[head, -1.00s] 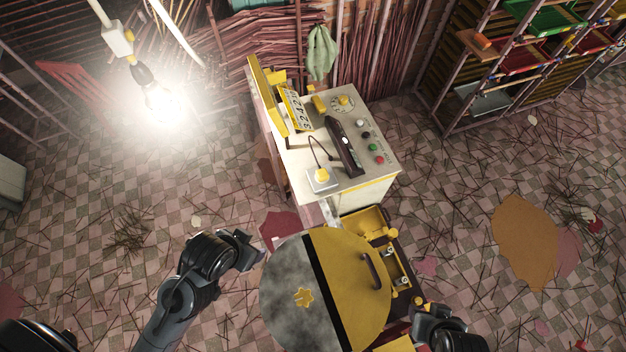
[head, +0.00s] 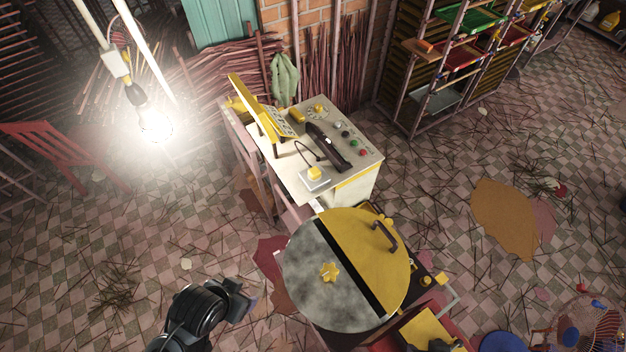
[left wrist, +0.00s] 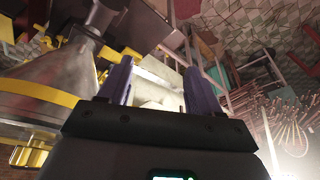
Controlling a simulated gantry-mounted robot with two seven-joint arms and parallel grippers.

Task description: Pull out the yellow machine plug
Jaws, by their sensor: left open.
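The yellow plug (head: 315,172) sits upright in a white socket box (head: 314,181) on the near left corner of the cream control cabinet (head: 352,183). A dark cord loops up from it. My left gripper (head: 247,299) is open and empty, well below and left of the plug, left of the round hopper lid. Its two fingers stand apart in the left wrist view (left wrist: 160,88), with a pale block-like shape beyond them. I cannot make out the plug there. My right gripper is not clearly visible.
A round grey and yellow lid (head: 345,270) with a handle lies between me and the cabinet. A tilted yellow panel (head: 255,105) rises at the cabinet's left. A bright bulb (head: 155,125) hangs at upper left. A fan (head: 590,325) stands at lower right.

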